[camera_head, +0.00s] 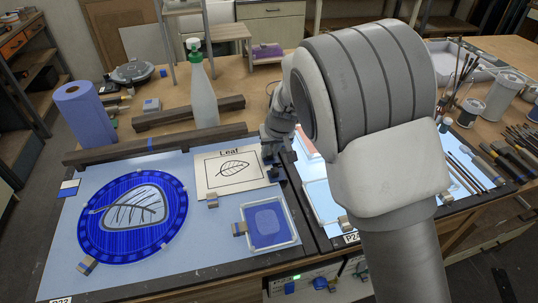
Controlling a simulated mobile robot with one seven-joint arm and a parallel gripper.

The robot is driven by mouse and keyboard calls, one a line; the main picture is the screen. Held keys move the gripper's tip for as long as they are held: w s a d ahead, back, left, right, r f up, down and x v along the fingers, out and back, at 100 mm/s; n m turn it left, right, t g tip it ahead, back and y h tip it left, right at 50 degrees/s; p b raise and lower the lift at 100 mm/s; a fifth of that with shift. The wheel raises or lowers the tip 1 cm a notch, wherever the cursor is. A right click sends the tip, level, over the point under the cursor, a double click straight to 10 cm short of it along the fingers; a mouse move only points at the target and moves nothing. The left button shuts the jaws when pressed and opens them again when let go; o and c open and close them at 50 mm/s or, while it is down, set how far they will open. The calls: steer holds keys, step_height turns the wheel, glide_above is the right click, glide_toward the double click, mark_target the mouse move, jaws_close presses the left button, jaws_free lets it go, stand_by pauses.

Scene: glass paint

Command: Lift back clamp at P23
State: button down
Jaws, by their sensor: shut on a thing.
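My gripper (271,158) points down at the back left of the lit right-hand station, just right of the leaf card. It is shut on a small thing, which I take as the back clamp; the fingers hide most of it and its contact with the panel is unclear. The station's label (352,238) starts "P2"; my arm covers the rest. The lit panel (318,203) is partly hidden behind my arm. A front clamp (345,224) of pale wood sits at its front edge.
The left station holds a round blue glass panel (172,232), the leaf card (236,172), a small framed blue glass (268,224) and small clamps (212,200). Behind stand a spray bottle (201,95), dark bars (188,113) and a blue roll (84,112). Brushes and tools (500,150) lie right.

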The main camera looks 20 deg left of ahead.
steer(key=g+y+b, duration=0.1)
steer(key=b, duration=0.2)
steer(key=w+d+y+b, duration=0.1)
steer(key=b, duration=0.2)
steer(key=shift+f+m+g, duration=0.1)
steer(key=shift+m+g, duration=0.2)
steer(key=shift+g, duration=0.1)
steer(key=g+y+b, duration=0.1)
steer(key=b, duration=0.1)
steer(key=d+y+b, duration=0.1)
steer(key=y+b, duration=0.1)
steer(key=shift+w+m+g, duration=0.4)
steer(key=g+y+b, duration=0.1)
steer(key=d+g+y+b, duration=0.1)
steer(key=b, duration=0.1)
steer(key=shift+w+m+y, duration=0.4)
steer(key=shift+w+d+f+m+g+y+b, duration=0.15)
steer(key=shift+g+y+b, duration=0.15)
steer(key=shift+y+b, duration=0.2)
steer(key=shift+w+d+m+g+y+b, duration=0.1)
steer(key=shift+m+g+y+b, duration=0.1)
steer(key=shift+g+y+b, duration=0.25)
steer(key=shift+w+d+f+m+g+y+b, duration=0.15)
steer(key=shift+y+b, duration=0.25)
steer(key=shift+y, duration=0.25)
steer(key=shift+s, duration=0.1)
